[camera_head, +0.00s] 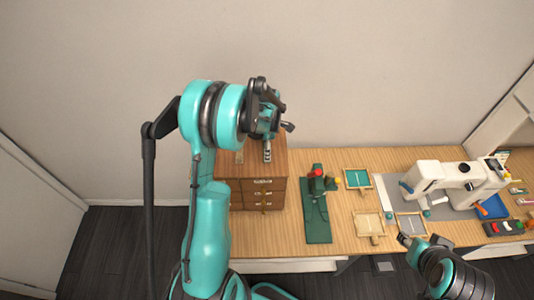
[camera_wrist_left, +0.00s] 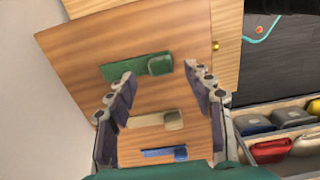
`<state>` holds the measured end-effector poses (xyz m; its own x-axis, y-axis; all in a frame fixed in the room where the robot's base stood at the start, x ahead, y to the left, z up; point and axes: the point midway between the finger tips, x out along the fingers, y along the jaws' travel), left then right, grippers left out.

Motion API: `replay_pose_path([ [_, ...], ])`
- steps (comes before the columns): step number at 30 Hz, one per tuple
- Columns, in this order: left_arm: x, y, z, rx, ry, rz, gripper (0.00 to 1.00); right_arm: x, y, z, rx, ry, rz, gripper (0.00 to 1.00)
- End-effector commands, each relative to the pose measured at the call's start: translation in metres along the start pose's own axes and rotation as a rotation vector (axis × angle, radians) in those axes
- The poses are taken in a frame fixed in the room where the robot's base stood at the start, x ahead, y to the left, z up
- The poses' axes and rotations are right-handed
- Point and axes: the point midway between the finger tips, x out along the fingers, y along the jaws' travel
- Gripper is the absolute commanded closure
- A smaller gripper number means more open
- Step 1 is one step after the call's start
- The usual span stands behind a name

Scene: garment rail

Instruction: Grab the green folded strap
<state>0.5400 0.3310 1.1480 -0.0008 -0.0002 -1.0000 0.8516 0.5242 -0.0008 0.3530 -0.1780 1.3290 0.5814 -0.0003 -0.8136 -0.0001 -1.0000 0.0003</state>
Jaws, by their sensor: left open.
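The green folded strap (camera_wrist_left: 138,68) lies flat on top of the small wooden drawer chest (camera_wrist_left: 75,55) in the left wrist view. It has a thicker folded end at its right. My left gripper (camera_wrist_left: 163,88) is open above the chest top, its two fingers apart with nothing between them; the strap lies just beyond the fingertips. In the head view my left gripper (camera_head: 268,150) is over the chest (camera_head: 278,160), and I cannot make out the green strap there. My right gripper (camera_head: 407,241) is at the table's front edge, too small to read.
A beige strap (camera_wrist_left: 155,119) and a blue strap (camera_wrist_left: 165,153) also lie on the chest top, nearer my wrist. On the table (camera_head: 340,240) are a green mat (camera_head: 317,222), small wooden frames (camera_head: 368,225) and a white sewing machine (camera_head: 455,178). The wall is close behind.

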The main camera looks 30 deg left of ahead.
Motion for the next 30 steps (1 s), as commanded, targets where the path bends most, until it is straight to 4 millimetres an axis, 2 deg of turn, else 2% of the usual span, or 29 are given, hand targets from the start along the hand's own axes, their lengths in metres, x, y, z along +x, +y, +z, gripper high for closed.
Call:
replay_pose_path([
  [3, 0.017, 0.0, 0.0, 0.001, 0.0, 0.0, 0.47, -0.003, 0.0, -0.003, 0.0, 0.0, 0.0, 0.6],
  [6, 0.026, -0.001, 0.0, 0.001, 0.0, 0.0, 0.47, -0.004, 0.0, -0.003, 0.0, 0.0, 0.0, 0.6],
  [13, 0.028, -0.001, 0.0, 0.001, 0.0, 0.0, 0.47, -0.004, 0.0, -0.003, 0.0, 0.0, 0.0, 0.6],
  [14, 0.028, -0.001, 0.0, 0.002, 0.0, 0.0, 0.5, -0.004, 0.0, -0.003, 0.0, 0.0, 0.0, 0.6],
  [19, 0.028, -0.001, 0.0, 0.002, 0.0, 0.001, 0.95, -0.004, 0.0, -0.003, 0.0, 0.0, 0.0, 0.6],
  [30, 0.027, -0.001, 0.0, 0.002, 0.0, 0.001, 0.97, -0.004, 0.0, -0.003, 0.0, 0.0, 0.0, 0.6],
])
